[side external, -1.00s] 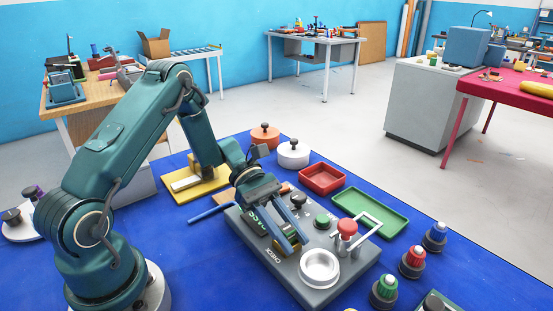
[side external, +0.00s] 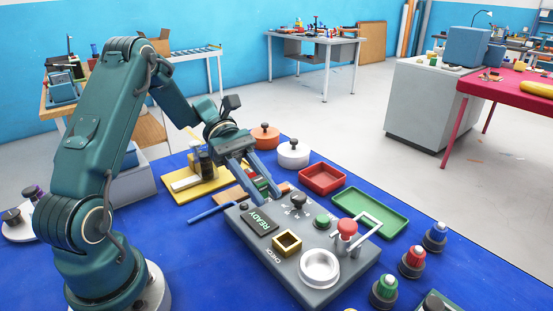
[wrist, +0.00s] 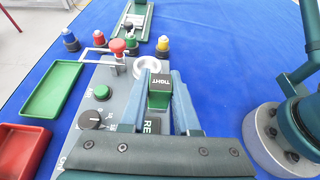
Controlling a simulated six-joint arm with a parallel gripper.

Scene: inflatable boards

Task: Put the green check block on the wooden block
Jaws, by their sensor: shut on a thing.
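The green check block (wrist: 159,100) is between the fingers of my gripper (wrist: 158,88) in the wrist view. It has a dark top lettered "TIGHT" and green sides. My gripper (side external: 263,198) is shut on it, raised near the back-left edge of the grey check panel (side external: 318,291). In the side view the fingers hide most of the block. The square brass socket (side external: 287,243) on the panel stands empty.
The panel carries a READY display (side external: 258,221), a black knob (side external: 298,201), a green button (side external: 322,220), a red button (side external: 347,227) under a guard and a round white cup (side external: 319,267). Red (side external: 322,179) and green (side external: 370,213) trays lie to the right. A blue rod (side external: 211,212) lies left.

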